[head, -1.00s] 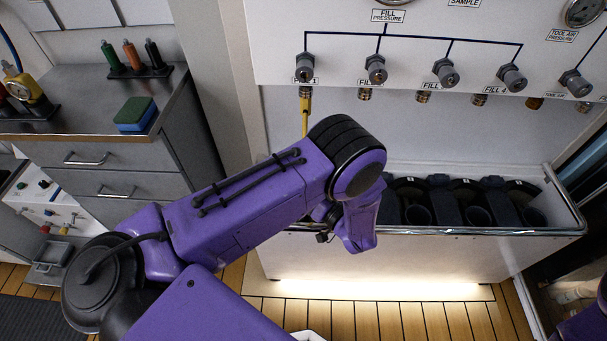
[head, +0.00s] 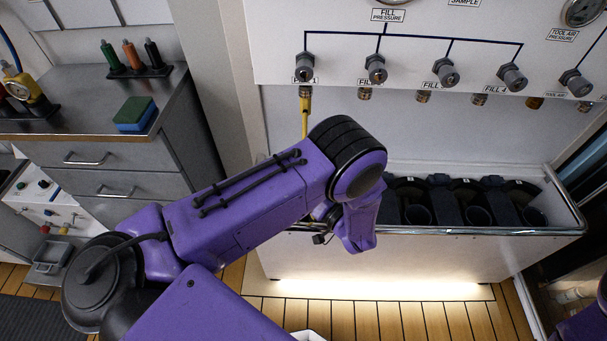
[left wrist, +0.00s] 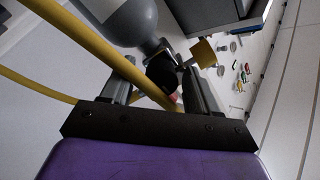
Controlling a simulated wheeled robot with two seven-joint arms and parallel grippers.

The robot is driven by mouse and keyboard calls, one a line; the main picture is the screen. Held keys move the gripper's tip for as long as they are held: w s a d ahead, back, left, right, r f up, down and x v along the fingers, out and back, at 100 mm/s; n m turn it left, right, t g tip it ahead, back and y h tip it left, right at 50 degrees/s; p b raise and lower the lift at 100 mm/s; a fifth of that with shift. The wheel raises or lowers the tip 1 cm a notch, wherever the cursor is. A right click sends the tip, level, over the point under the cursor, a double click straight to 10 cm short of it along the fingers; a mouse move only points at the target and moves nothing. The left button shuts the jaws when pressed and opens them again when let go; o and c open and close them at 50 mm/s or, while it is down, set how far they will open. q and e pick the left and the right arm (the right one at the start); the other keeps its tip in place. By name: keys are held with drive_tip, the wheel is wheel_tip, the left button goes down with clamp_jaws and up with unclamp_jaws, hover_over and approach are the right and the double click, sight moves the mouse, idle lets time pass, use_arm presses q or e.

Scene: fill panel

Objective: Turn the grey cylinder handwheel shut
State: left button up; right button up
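In the left wrist view a grey cylinder (left wrist: 128,18) with a rounded shoulder reaches in from the top. A dark, round handwheel (left wrist: 161,70) sits at its valve end, partly covered by a yellow hose. My left gripper (left wrist: 160,80) has its two fingers apart, one on each side of the handwheel. A gap seems to show between the fingers and the wheel; contact is not clear. In the head view my left forearm and wrist hide the left gripper, the cylinder and the handwheel. My right gripper is out of view; only a bit of purple arm shows at the right edge.
The yellow hose (left wrist: 90,42) crosses close over the left gripper. A yellow fitting (left wrist: 204,53) is beside the right-hand finger. In the head view, a white fill panel (head: 420,20) with several knobs stands above a railed rack (head: 470,232). A grey drawer cabinet (head: 100,155) is at left.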

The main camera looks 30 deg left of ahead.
use_arm(q)
drive_tip(key=b+v, duration=0.3)
drive_tip(key=v, duration=0.7)
drive_tip(key=shift+d, duration=0.25)
